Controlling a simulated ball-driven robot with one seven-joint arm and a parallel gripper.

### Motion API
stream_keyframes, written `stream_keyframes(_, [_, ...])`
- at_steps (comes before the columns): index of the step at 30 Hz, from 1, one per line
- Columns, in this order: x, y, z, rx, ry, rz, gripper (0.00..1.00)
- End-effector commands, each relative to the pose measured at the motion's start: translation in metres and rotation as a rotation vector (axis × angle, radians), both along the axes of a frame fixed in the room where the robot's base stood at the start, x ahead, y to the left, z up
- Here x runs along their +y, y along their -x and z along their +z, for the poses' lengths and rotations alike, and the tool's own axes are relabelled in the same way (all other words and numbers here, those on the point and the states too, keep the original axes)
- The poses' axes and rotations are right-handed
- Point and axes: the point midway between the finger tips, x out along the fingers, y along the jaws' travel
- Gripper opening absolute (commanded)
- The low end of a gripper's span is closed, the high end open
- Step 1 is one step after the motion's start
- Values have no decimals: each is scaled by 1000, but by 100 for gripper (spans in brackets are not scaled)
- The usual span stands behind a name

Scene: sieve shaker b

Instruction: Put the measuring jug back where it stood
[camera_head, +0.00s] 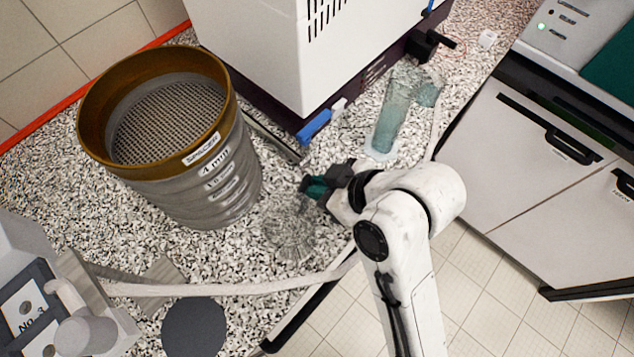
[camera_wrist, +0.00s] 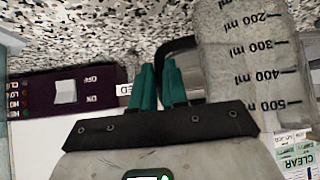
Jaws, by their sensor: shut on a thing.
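The clear measuring jug (camera_head: 289,228) shows in the head view over the speckled counter, between the sieve stack and my arm. My gripper (camera_head: 314,187) is at its upper right side. In the wrist view, which is upside down, the jug (camera_wrist: 250,50) has dark ml marks and stands about upright. My gripper (camera_wrist: 162,85) has teal fingers shut on its dark handle (camera_wrist: 182,44). The fingers hide part of the handle. I cannot tell whether the jug's base touches the counter.
A sieve stack (camera_head: 225,185) with a brown rim stands close left of the jug. A tinted clear cylinder (camera_head: 390,120) stands behind my gripper. A white machine (camera_head: 265,50) is at the back. A dark disc (camera_head: 193,327) lies at the front left, near a pale strip (camera_head: 225,289).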

Motion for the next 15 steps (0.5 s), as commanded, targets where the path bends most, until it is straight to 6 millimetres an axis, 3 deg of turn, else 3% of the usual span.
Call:
stream_keyframes(5, [0, 0, -3, 1, 0, -1, 0])
stream_keyframes(6, [0, 0, -2, 1, 0, -1, 16])
stream_keyframes(13, [0, 0, -2, 0, 0, 0, 38])
stream_keyframes(15, [0, 0, -2, 0, 0, 0, 39])
